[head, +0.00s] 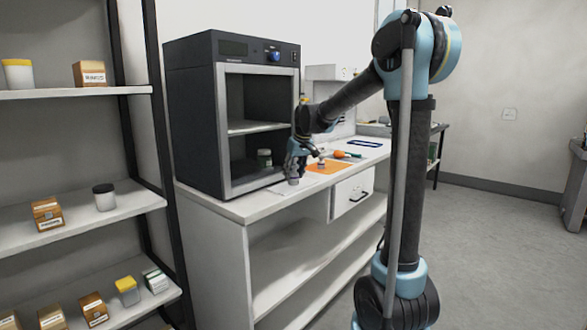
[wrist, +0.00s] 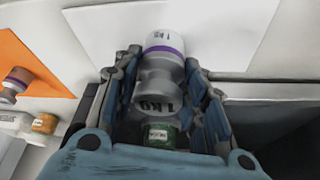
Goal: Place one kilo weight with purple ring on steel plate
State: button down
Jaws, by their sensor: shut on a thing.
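The one kilo weight with the purple ring (wrist: 163,60) is a pale metal knobbed cylinder marked 1 KG. My gripper (wrist: 160,95) is shut on it, with a finger on each side of its narrow neck; it also shows in the head view (head: 294,168). The weight's lower end (head: 293,181) shows just under the fingers. The pale steel plate (wrist: 235,30) lies at or just under the weight, and in the head view (head: 284,189) it is in front of the oven. I cannot tell whether the weight touches the plate.
An orange mat (head: 328,167) lies to the right with another ringed weight (head: 321,162) on it. Shelves (head: 80,92) stand at far left.

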jog(key=c, duration=1)
grip_release()
jog(key=v, duration=1.2)
jog(key=s+d+f+m, duration=0.2)
jog(key=s+d+f, duration=0.2)
jog(key=s+d, duration=0.45)
jog(key=s+d+f+m, duration=0.1)
jog(key=s+d+f, duration=0.3)
jog(key=s+f, duration=0.3)
jog(key=s+d+f+m+g+h, duration=0.1)
jog(key=s+d+f, duration=0.3)
jog(key=s+f, duration=0.4)
jog(key=s+d+f+m+h, duration=0.1)
jog(key=s+d+f, duration=0.4)
jog(key=s, duration=0.8)
jog(key=shift+s+f+m, duration=0.2)
jog(key=shift+f+m, duration=0.2)
jog(key=shift+f, duration=0.45)
jog(key=shift+s+f+m, duration=0.15)
jog(key=shift+f+m, duration=0.25)
jog(key=shift+f, duration=0.5)
